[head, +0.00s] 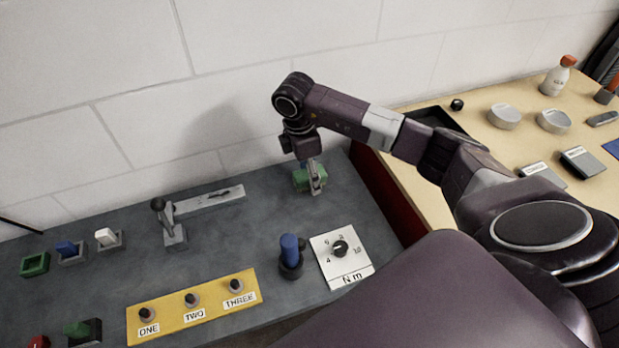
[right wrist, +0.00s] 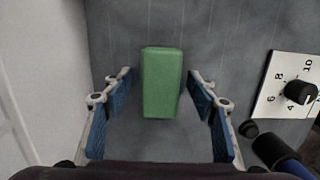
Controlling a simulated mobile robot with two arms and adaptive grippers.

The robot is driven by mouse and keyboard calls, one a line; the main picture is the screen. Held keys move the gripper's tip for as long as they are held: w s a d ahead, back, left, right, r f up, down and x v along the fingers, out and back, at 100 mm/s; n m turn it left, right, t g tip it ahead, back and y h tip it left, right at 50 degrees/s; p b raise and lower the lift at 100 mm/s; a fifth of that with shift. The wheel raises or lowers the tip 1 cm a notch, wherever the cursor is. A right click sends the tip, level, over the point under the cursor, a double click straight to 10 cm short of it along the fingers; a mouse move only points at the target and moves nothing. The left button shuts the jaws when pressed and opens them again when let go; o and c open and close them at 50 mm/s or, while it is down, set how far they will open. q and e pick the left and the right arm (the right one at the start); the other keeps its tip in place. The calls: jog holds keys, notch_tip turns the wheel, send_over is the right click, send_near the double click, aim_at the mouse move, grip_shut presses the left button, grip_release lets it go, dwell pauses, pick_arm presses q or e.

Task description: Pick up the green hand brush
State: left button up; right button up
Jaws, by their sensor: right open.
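The green hand brush (head: 301,180) is at the back right of the dark grey bench, close to the wall. Only a plain green block shape shows; no bristles can be made out. In the right wrist view the brush (right wrist: 161,82) lies between the two blue-padded fingers, with a gap on each side. My right gripper (head: 314,174) points down over the brush and is open. In the head view its fingers partly cover the brush. I cannot tell how far down beside the brush the fingertips reach. My left gripper is not in view.
A white dial panel (head: 326,270) and a blue-handled tool (head: 290,256) stand nearer the bench's front. The wall is close behind. A wooden table (head: 520,138) adjoins right.

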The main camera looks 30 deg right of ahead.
jog(key=c, duration=1.3)
jog(key=shift+r, duration=0.4)
notch_tip(320, 180, up, 7)
jog(key=shift+w+r+b, duration=0.15)
jog(key=shift+b, duration=0.95)
notch_tip(320, 180, up, 12)
jog(key=p, duration=0.1)
jog(key=shift+r, duration=0.2)
